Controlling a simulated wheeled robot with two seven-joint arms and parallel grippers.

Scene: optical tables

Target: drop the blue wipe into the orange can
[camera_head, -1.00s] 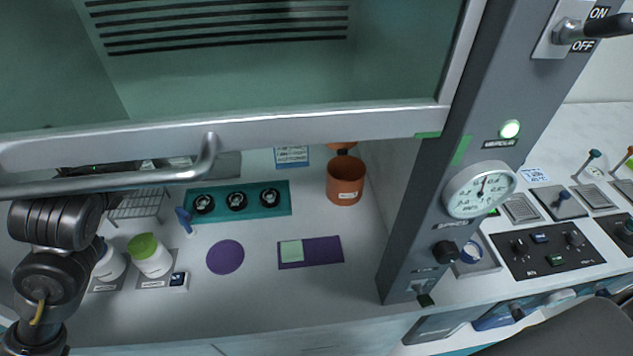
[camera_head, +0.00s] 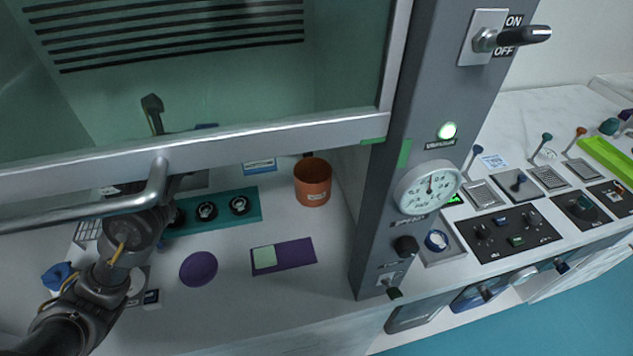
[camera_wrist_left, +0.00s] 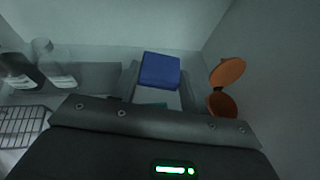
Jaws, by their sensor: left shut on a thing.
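The blue wipe (camera_wrist_left: 160,70) is a folded blue square between the fingertips of my left gripper (camera_wrist_left: 159,82), which is shut on it. In the head view a strip of blue (camera_head: 207,126) shows through the glass above the sash bar, near a dark finger. The orange can (camera_head: 312,185) stands upright at the back right of the hood floor, apart from the wipe. In the left wrist view the can (camera_wrist_left: 222,104) is right of the wipe, its orange lid (camera_wrist_left: 228,71) raised. The can's inside is mostly hidden. My right gripper is out of view.
The sash bar (camera_head: 270,133) and its handle (camera_head: 158,185) cross above my left arm. A teal holder (camera_head: 250,205), purple disc (camera_head: 198,268) and purple mat (camera_head: 297,252) lie on the hood floor. A wire rack (camera_wrist_left: 22,125) and bottles (camera_wrist_left: 50,62) are at left.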

